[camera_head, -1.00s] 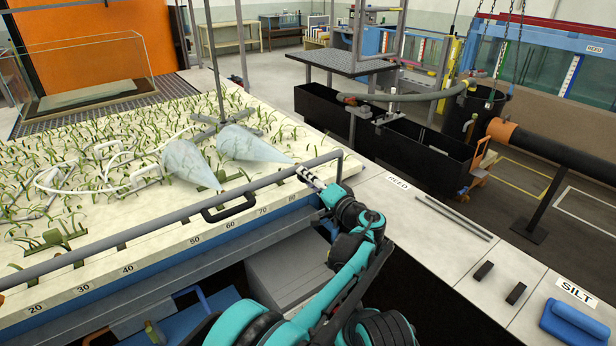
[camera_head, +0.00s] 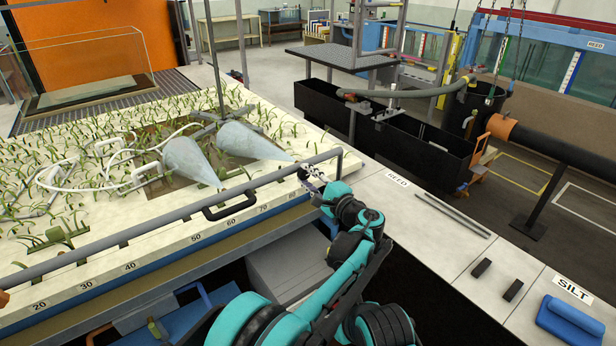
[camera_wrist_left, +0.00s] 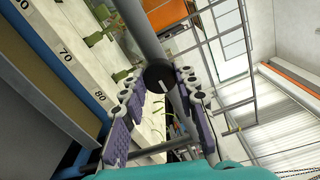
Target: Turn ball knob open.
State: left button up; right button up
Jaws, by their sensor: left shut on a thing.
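My left gripper (camera_head: 308,180) is at the near right end of the flume bed, close to the bend of the grey rail (camera_head: 262,182). In the left wrist view a dark round knob (camera_wrist_left: 158,76) with a small pale mark sits between the purple-padded fingers of the gripper (camera_wrist_left: 163,92). The fingers are closed around its sides. I take it for the ball knob; in the head view it is too small and covered to make out clearly. My right gripper is not in view.
A black handle (camera_head: 229,206) hangs on the rail. A pale counter (camera_head: 440,238) at right holds rods, dark blocks and a blue block (camera_head: 572,324).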

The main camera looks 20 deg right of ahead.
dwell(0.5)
pick_arm(q)
jog(key=o, duration=1.2)
jog(key=shift+w, duration=0.1)
jog(key=shift+c, duration=0.2)
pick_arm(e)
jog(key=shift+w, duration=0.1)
